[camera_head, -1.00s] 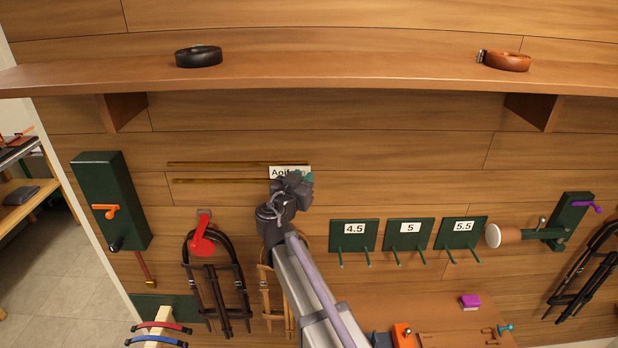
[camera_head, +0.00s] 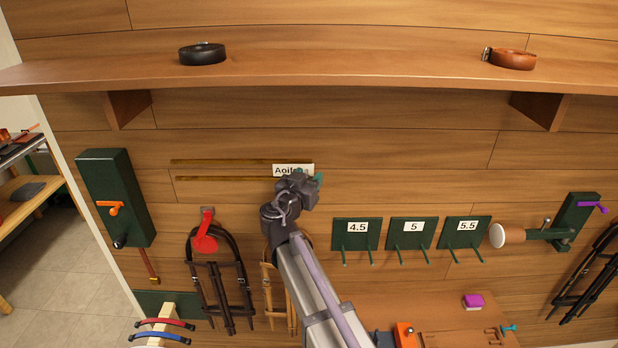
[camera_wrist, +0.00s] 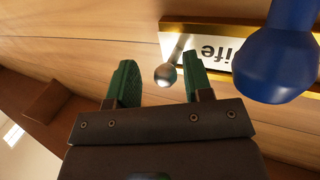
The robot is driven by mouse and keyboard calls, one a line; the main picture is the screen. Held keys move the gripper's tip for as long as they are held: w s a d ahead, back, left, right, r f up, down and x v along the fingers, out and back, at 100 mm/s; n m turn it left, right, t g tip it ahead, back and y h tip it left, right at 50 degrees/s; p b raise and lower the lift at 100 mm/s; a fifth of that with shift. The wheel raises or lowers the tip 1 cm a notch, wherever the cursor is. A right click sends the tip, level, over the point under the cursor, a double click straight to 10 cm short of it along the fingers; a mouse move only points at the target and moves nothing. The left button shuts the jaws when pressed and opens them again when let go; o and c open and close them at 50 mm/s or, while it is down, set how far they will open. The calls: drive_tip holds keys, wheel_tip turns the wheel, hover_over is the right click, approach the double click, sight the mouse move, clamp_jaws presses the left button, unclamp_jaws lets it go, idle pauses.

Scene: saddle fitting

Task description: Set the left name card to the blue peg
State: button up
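A white name card (camera_head: 288,170) reading "Aoif…" sits at the right end of two brass rails on the wall; its right part is covered by my gripper (camera_head: 314,177). In the wrist view the card (camera_wrist: 208,52) appears upside down against a brass strip. The green fingers of my gripper (camera_wrist: 160,66) are apart. A small silver ball-ended knob (camera_wrist: 166,75) shows between them, its stem running towards the card; I see no finger contact with it. A blue rounded peg (camera_wrist: 277,65) stands large at the right, covering part of the card. I cannot make out the blue peg in the head view.
The brass rails (camera_head: 240,162) run left of the card, with bare wall around them. Green hook plates (camera_head: 357,233) are to the right. A wooden shelf (camera_head: 330,75) juts out above.

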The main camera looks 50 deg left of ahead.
drive_tip(key=v, duration=1)
drive_tip(key=shift+s, duration=0.15)
